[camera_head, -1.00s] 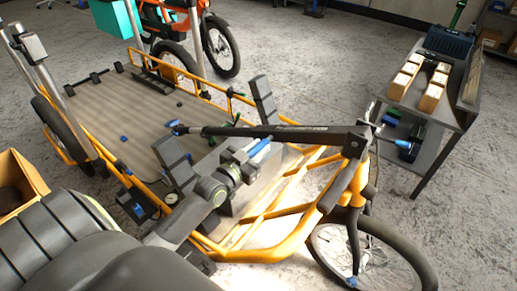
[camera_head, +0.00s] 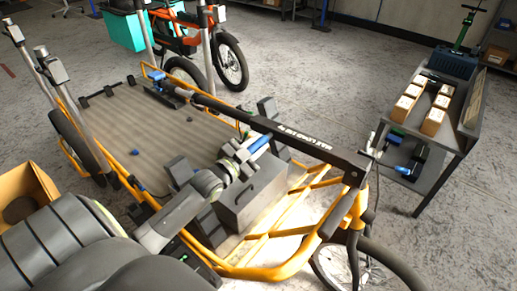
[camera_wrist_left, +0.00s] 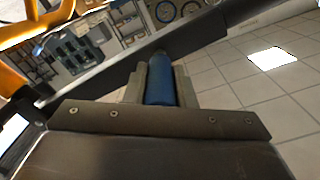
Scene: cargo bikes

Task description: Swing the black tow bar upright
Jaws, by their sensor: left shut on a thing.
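The black tow bar (camera_head: 305,138), with white lettering, slants across the orange cargo bike. Its right end meets a joint (camera_head: 356,170) above the front wheel, and its far end reaches up and left over the cargo deck. My left gripper (camera_head: 253,147) is shut around a blue grip (camera_head: 260,150) beside the bar's middle. In the left wrist view the blue grip (camera_wrist_left: 160,85) sits between my fingers and the dark bar (camera_wrist_left: 195,42) passes right behind it. My right gripper is not in view.
A grey workbench (camera_head: 452,140) with wooden blocks stands at the right. A grey box (camera_head: 250,200) sits under my left wrist. Metal posts (camera_head: 80,120) rise at the left, and another bike (camera_head: 228,60) stands behind. Floor is open between bike and bench.

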